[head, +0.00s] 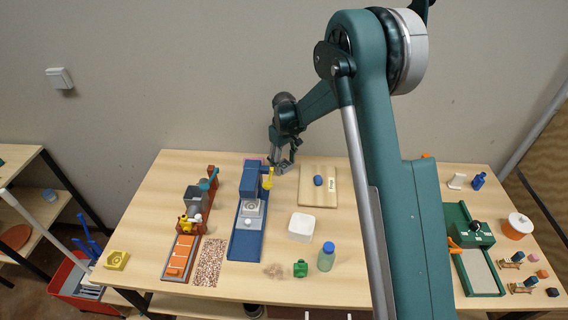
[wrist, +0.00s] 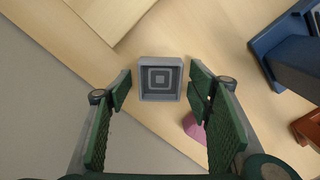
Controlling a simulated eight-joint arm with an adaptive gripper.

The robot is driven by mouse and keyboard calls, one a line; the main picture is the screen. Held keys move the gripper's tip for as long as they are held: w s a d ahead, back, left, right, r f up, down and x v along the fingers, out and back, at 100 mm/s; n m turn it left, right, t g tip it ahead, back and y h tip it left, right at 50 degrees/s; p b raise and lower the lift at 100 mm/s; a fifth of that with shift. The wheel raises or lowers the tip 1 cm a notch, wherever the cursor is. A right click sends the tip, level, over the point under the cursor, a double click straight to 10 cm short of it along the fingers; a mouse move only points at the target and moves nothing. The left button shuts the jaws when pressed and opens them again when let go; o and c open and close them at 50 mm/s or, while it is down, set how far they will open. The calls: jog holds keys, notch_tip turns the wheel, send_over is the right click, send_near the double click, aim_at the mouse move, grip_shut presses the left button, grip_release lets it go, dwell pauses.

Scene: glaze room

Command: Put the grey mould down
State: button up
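A square grey mould (wrist: 160,78) with a raised rim and concentric squares inside shows in the wrist view, upright between my gripper's fingers. It appears to rest on the wooden table near the back edge. My gripper (wrist: 160,88) is open around it, with a narrow gap showing on each side. In the head view my gripper (head: 283,166) is low over the back of the table, between the blue press (head: 249,181) and the wooden board (head: 318,198); the mould is hard to make out there.
A pink piece (wrist: 194,127) lies close beside my right finger in the wrist view. The blue press also shows at right (wrist: 285,60). Bare table lies around the mould.

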aim_at(284, 166)
jog(key=shift+r, duration=0.15)
notch_tip(284, 166, up, 12)
dwell(0.9)
dwell(0.6)
jog(key=s+d+r+m+t, duration=0.3)
jog(key=s+d+r+m, duration=0.1)
jog(key=s+d+r, duration=1.45)
jog(key=s+d+m+t, duration=0.1)
jog(key=s+d, duration=0.2)
jog(key=s, duration=0.6)
jog(key=s+d+m+t, duration=0.1)
jog(key=s+d+m, duration=0.1)
jog(key=s, duration=0.7)
jog(key=s+d+m+t, duration=0.2)
jog(key=s+d, duration=0.3)
jog(key=s, duration=0.4)
jog(key=shift+s, duration=0.35)
